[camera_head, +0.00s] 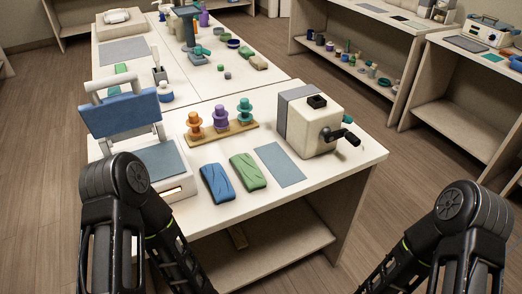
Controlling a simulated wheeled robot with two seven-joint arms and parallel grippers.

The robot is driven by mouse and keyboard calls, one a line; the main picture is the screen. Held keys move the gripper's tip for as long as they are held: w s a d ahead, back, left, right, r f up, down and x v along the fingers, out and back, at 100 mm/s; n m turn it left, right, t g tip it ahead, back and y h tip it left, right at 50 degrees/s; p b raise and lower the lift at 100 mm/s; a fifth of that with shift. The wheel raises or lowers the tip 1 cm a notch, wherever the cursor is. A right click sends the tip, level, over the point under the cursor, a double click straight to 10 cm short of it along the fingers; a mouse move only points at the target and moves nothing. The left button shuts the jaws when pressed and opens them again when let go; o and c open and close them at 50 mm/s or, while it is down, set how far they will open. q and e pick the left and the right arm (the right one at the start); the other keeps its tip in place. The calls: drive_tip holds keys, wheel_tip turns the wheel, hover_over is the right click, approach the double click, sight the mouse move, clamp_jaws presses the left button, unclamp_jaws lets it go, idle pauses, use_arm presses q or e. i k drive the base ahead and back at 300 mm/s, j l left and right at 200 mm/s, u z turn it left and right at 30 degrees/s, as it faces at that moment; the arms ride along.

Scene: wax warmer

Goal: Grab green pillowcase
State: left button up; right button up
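A green folded cloth-like bundle (247,171), which looks like the green pillowcase, lies on the white table near its front edge. A similar blue bundle (217,183) lies just left of it, with a small gap. A flat grey-blue mat (279,164) lies to its right. Both of my arms come up from the bottom of the view, one on each side, and bend back down. Their grippers are below the picture's edge, so I cannot see their fingers. Nothing covers the green bundle.
A blue-lidded press (120,112) stands left of the bundles. A beige machine with a black crank (308,124) stands to the right. A wooden rack (222,133) with orange, purple and teal spools is behind. Shelves with small items stand at the far right.

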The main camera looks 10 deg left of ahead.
sight(252, 177)
drive_tip(key=i+l+u, duration=0.15)
drive_tip(key=l, duration=0.55)
drive_tip(key=i+l+u, duration=0.15)
drive_tip(key=l, duration=0.5)
drive_tip(key=l+u, duration=0.2)
drive_tip(key=l, duration=0.5)
